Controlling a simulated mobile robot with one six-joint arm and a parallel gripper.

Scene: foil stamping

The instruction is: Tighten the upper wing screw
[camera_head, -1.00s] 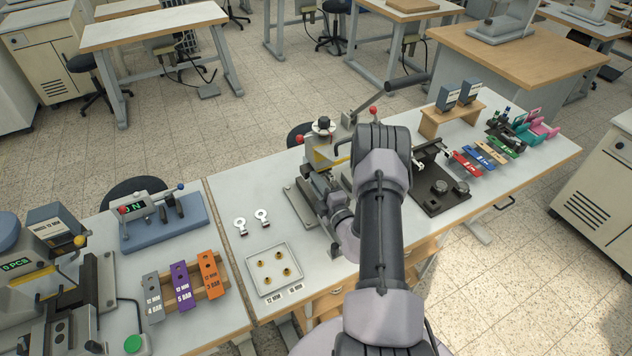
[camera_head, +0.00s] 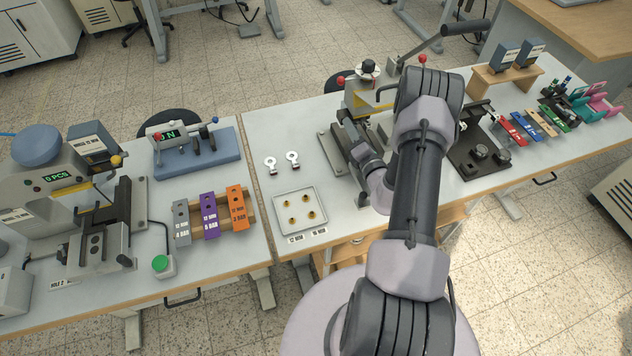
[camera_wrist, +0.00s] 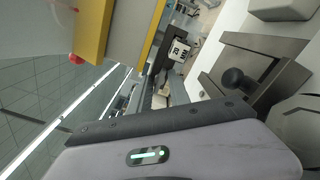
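The upper wing screw cannot be made out in either view. In the head view, a stamping press (camera_head: 353,100) with a yellow part and a knob on top stands mid-table. My gripper (camera_head: 364,152) is low at the front of this press, partly covered by my own arm, and its fingertips cannot be made out. In the wrist view, my gripper's grey body with a green light fills the bottom. A yellow block (camera_wrist: 93,30) is at upper left there, and a black ball knob (camera_wrist: 233,77) on a grey metal part is to the right. Whether the gripper holds anything is unclear.
A tray (camera_head: 279,206) with several brass pieces and two white ring-shaped tags (camera_head: 292,158) lie left of the press. Colored blocks (camera_head: 210,215) stand farther left. A dark fixture (camera_head: 470,160) is to the right. A lever (camera_head: 440,38) rises behind the press.

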